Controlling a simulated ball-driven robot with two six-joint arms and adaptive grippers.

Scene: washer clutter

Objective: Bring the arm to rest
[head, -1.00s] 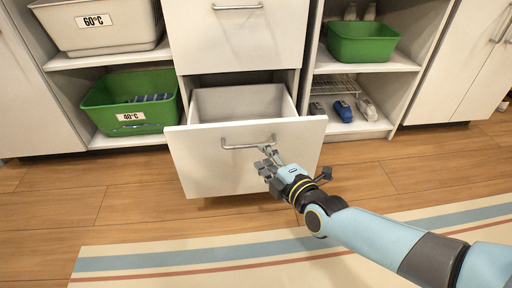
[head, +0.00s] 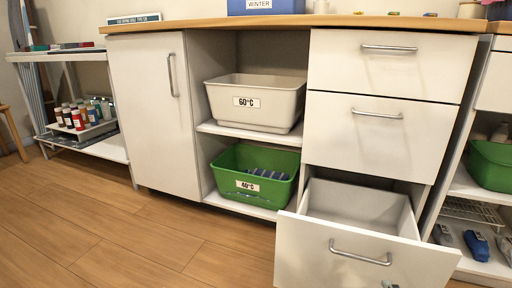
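The bottom drawer (head: 350,255) of the white drawer unit is pulled out, and its inside looks empty. Its metal handle (head: 360,254) is on the front panel. Only a small grey tip of what looks like my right gripper (head: 389,284) shows at the bottom edge, in front of the drawer panel and below the handle. The rest of that gripper and its arm are out of the picture, so its opening cannot be seen. My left gripper is not in view.
A beige 60°C bin (head: 255,103) stands on a shelf above a green 40°C bin (head: 255,176). Another green bin (head: 490,166) and several shoes stand at right. A bottle tray (head: 84,131) is at left. The wooden floor (head: 120,230) is clear at left.

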